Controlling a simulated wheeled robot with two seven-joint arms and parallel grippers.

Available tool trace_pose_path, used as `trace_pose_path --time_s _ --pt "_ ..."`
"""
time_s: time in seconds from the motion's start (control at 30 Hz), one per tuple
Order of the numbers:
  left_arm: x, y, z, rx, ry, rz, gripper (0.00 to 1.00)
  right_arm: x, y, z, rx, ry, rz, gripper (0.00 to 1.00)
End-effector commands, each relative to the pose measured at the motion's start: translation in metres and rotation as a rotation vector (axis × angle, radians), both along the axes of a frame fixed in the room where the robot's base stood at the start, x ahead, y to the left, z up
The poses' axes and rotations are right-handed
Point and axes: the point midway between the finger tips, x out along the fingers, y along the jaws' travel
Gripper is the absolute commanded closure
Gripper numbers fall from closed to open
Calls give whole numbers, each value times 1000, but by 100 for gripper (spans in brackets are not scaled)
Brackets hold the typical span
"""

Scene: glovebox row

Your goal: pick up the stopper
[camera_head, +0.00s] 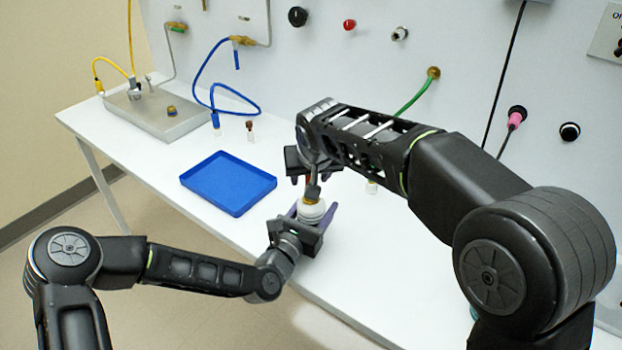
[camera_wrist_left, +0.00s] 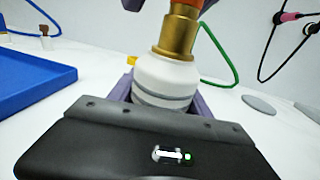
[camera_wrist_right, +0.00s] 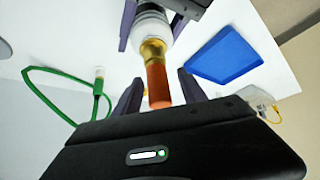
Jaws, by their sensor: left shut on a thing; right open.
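A white bottle (camera_head: 312,209) with a gold neck (camera_wrist_left: 177,36) stands in my left gripper (camera_head: 311,214), whose purple fingers are shut on its body. An orange-brown stopper (camera_wrist_right: 158,86) sits in the gold neck; only its lower edge shows in the left wrist view (camera_wrist_left: 186,5). My right gripper (camera_wrist_right: 157,92) is open, with one finger on either side of the stopper and a visible gap at each side. In the head view the right gripper (camera_head: 312,180) is just above the bottle and mostly hides the stopper.
An empty blue tray (camera_head: 228,183) lies on the white table (camera_head: 190,225) left of the bottle. A small brown-topped vial (camera_head: 250,131) stands behind it. A metal box (camera_head: 158,122) with yellow hoses is at the far left. Blue and green hoses (camera_head: 412,102) hang from the panel behind.

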Motion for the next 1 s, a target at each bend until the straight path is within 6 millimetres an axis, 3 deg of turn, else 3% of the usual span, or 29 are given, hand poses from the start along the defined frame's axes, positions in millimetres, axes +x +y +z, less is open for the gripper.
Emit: trace_pose_path --time_s 0.5,1.0 --pt "0 0 0 0 0 0 95 0 0 0 0 0 0 51" --pt "0 0 0 0 0 0 95 0 0 0 0 0 0 92"
